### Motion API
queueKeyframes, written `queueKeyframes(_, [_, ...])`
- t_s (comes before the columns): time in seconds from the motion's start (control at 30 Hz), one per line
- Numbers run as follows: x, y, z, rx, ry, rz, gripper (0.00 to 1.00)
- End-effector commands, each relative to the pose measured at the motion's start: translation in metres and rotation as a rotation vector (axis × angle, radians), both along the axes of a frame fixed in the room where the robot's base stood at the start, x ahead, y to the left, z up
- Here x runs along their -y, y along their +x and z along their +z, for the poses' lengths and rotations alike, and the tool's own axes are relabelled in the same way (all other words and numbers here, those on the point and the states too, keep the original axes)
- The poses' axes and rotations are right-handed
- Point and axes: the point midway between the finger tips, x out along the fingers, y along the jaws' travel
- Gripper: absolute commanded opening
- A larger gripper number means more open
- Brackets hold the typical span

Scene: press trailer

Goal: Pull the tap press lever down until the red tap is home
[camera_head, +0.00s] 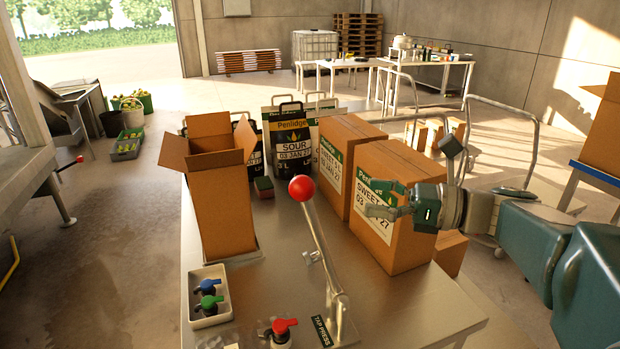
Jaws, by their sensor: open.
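The tap press lever (320,235) rises from the front of the steel table, tilted a little to the left, with a red ball knob (301,188) at its top. The red tap (281,330) sits at the lower edge of the picture, left of the lever's foot. How far it is seated cannot be seen. A "TAP PRESS" label (322,331) is beside the lever's foot. My gripper (374,202) is open and empty, to the right of the knob and apart from it, in front of the sealed boxes in the picture.
The steel table (400,309) has clear room at front right. A white tray (223,319) holds a blue and a green tap. An open carton (220,205) stands at left. Sealed cartons (395,235) stand behind the lever at right; black-and-white bags (287,140) stand further back.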

Motion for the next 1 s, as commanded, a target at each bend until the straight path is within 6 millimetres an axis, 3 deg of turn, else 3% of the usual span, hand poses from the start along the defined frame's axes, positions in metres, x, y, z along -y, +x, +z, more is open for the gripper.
queueKeyframes(0.6, [-0.089, 0.03, 0.0, 0.002, -0.004, 0.004, 0.92])
queueKeyframes(0.77, [-0.1, 0.033, 0.0, 0.003, -0.005, 0.002, 0.92])
queueKeyframes(1.0, [-0.101, 0.034, 0.0, 0.003, -0.005, 0.001, 0.92])
